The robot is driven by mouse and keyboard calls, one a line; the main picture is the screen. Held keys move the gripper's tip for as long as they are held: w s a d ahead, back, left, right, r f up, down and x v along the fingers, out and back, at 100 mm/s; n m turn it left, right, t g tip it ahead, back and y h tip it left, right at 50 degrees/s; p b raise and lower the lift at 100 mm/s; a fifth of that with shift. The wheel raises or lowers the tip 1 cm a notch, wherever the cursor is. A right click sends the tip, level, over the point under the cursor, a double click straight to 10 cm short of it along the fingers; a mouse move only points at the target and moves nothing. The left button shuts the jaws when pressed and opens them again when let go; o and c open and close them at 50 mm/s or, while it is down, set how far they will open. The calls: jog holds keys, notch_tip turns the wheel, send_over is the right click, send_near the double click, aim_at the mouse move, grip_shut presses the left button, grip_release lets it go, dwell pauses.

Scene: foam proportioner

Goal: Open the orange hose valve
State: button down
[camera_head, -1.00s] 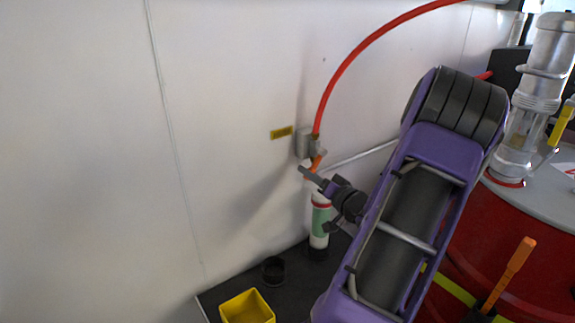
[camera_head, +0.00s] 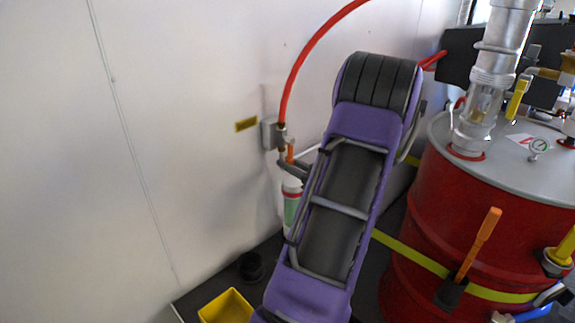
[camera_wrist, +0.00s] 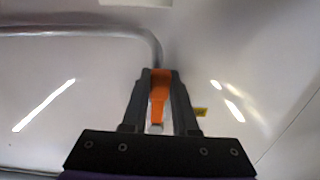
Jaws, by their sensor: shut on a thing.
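The orange valve handle (camera_wrist: 158,95) sits between the two fingers of my gripper (camera_wrist: 158,80) in the wrist view, and the fingers are shut on it. In the head view the orange handle (camera_head: 290,154) hangs below a small metal fitting at the end of the red hose (camera_head: 300,65), close to the white wall. My gripper (camera_head: 283,163) reaches it there from the right, and most of the hand is hidden behind my purple arm.
A grey wall box (camera_head: 268,133) and yellow label (camera_head: 246,124) are beside the valve. A white-green cylinder (camera_head: 291,205) stands below. A yellow bin (camera_head: 228,307) and dark cup (camera_head: 251,266) are lower left. A red drum (camera_head: 430,210) stands right of my arm.

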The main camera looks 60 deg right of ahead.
dwell(0.4)
jog(key=c, duration=0.7)
grip_release()
jog(key=p+v, duration=0.1)
jog(key=v, duration=1.6)
jog(key=shift+s+a, duration=0.1)
jog(key=shift+s, duration=0.1)
